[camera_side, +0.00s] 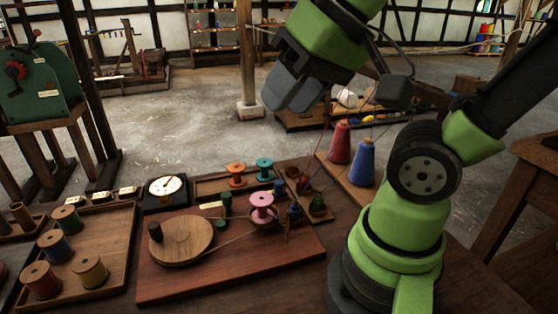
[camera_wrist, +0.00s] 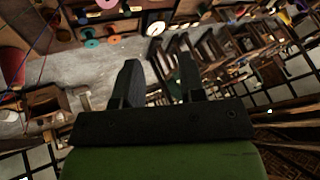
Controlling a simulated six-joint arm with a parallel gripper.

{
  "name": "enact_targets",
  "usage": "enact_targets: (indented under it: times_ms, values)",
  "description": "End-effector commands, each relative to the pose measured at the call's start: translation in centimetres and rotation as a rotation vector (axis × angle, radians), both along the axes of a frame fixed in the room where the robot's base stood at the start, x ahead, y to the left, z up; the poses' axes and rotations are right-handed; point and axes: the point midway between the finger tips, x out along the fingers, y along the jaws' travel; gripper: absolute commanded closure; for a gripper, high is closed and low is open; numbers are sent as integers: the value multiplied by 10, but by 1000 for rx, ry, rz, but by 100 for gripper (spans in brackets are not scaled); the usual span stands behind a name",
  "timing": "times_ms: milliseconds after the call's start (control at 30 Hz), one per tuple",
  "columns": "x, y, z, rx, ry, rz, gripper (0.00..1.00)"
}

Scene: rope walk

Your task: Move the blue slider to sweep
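My gripper (camera_side: 290,95) hangs high in the side view, above the floor behind the bench and well away from the winding board. In the wrist view the two dark fingers of my gripper (camera_wrist: 158,72) stand apart with nothing between them. On the wooden winding board (camera_side: 230,263) sit a round wooden disc (camera_side: 183,241) with a dark knob (camera_side: 155,231) and a pink spool (camera_side: 262,207). Small blue parts show near the spool, one behind it (camera_side: 279,186) and one to its right (camera_side: 295,212). I cannot tell which is the slider. No "sweep" label is readable.
A tray of thread spools (camera_side: 88,270) lies left of the board. A dial (camera_side: 166,188) and orange (camera_side: 236,174) and teal (camera_side: 264,168) spools stand behind it. Red (camera_side: 340,143) and blue (camera_side: 362,162) cones stand to the right, near my arm.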

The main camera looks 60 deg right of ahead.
Motion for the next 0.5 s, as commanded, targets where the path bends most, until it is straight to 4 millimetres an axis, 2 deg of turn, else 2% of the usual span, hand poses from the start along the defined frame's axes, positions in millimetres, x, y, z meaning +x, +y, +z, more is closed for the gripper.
enact_targets:
  times_ms: [167,267,400,500]
  values:
    - [43,-36,-18,-34,160,-118,63]
    - [65,-61,-37,-44,252,-180,63]
    - [87,-99,-73,-45,379,-259,63]
    - [96,-126,-101,-39,459,-307,63]
